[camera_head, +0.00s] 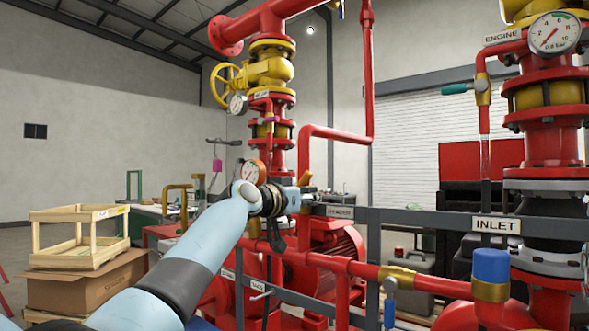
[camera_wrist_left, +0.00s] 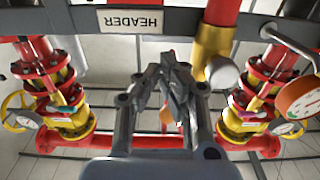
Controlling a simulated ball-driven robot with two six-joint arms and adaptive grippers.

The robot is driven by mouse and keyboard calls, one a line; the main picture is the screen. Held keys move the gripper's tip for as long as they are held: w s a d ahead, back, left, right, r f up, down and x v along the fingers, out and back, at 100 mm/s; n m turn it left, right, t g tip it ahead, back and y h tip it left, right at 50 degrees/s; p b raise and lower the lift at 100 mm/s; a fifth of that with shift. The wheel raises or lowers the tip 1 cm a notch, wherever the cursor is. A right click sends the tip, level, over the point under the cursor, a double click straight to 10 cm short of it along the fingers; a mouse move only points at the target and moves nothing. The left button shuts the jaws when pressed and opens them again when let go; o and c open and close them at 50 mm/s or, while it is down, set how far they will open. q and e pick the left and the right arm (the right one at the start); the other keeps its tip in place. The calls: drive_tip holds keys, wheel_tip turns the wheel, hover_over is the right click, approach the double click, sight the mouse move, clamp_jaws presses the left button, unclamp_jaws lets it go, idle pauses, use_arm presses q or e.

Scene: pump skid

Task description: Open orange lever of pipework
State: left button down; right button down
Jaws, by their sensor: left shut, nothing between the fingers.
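The orange lever (camera_head: 305,178) shows as a small angled piece just above my left gripper (camera_head: 311,196) in the head view. My left arm reaches in from the lower left to the grey rail of the pipework. In the left wrist view, the fingers of the left gripper (camera_wrist_left: 168,80) are shut together and hold nothing. Behind them is a brass valve body (camera_wrist_left: 212,55) on a red pipe, with a bit of orange (camera_wrist_left: 167,117) mostly hidden by the fingers. I cannot tell whether the fingers touch the lever. My right gripper is not in view.
The grey rail carries a HEADER label (camera_wrist_left: 135,21) and an INLET label (camera_head: 496,225). A gauge (camera_head: 254,173) stands close to my left wrist. A blue-capped pipe (camera_head: 491,266), a teal lever (camera_head: 455,89) and a yellow handwheel (camera_head: 222,85) are nearby. A wooden crate (camera_head: 78,257) is at left.

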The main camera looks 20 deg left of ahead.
sight(307, 181)
use_arm(q)
drive_tip(key=shift+w+a+r, duration=0.2)
drive_tip(key=shift+a+r, duration=0.35)
drive_tip(key=shift+r, duration=0.35)
drive_tip(key=shift+w+a+r, duration=0.2)
drive_tip(key=shift+a+r, duration=0.35)
drive_tip(key=shift+r, duration=0.35)
drive_tip(key=shift+s+d, duration=0.25)
drive_tip(key=shift+d, duration=0.35)
drive_tip(key=p+v, duration=0.4)
drive_tip(key=v, duration=0.5)
